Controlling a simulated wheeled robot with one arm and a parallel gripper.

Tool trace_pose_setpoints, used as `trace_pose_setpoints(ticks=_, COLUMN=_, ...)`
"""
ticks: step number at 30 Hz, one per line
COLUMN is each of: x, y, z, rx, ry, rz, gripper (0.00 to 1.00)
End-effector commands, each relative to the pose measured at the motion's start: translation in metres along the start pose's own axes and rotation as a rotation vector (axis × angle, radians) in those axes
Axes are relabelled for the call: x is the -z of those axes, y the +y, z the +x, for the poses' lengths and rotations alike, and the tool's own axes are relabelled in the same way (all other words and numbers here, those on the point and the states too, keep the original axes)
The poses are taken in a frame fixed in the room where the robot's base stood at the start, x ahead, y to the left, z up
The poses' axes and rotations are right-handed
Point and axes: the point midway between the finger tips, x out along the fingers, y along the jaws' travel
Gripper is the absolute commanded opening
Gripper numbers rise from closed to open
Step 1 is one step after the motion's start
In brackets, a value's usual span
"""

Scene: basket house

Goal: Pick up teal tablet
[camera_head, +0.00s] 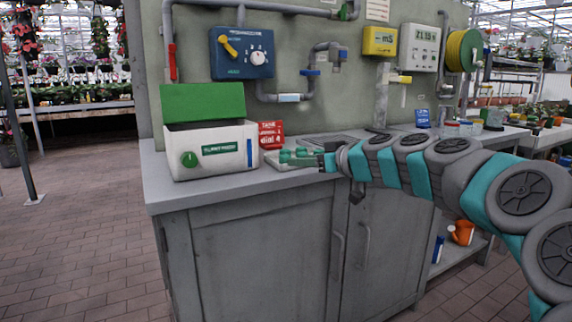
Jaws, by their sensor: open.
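My gripper (299,156) reaches in from the right, low over the counter, with its green-teal fingers pointing left. It is open. The fingers are above or at a pale, shallow tray (290,167) near the counter's front edge. I cannot make out a separate teal tablet; small teal shapes at the fingertips blend with the fingers. My gripper and wrist hide part of the tray and the counter behind it.
A white box (212,158) with a raised green lid (203,102) and green knob stands left of my gripper. A red sign (271,134) stands behind. The grey counter (168,188) has cabinet doors below. A blue dial panel (243,54) and pipes are on the wall.

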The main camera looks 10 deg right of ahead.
Motion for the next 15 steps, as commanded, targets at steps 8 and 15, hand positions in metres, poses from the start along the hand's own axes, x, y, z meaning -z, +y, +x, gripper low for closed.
trace_pose_setpoints(ticks=8, x=0.004, y=0.017, z=0.017, rx=-0.026, ry=0.022, rz=-0.008, gripper=0.50)
trace_pose_setpoints(ticks=15, x=0.007, y=0.018, z=0.041, rx=-0.027, ry=0.022, rz=-0.006, gripper=0.50)
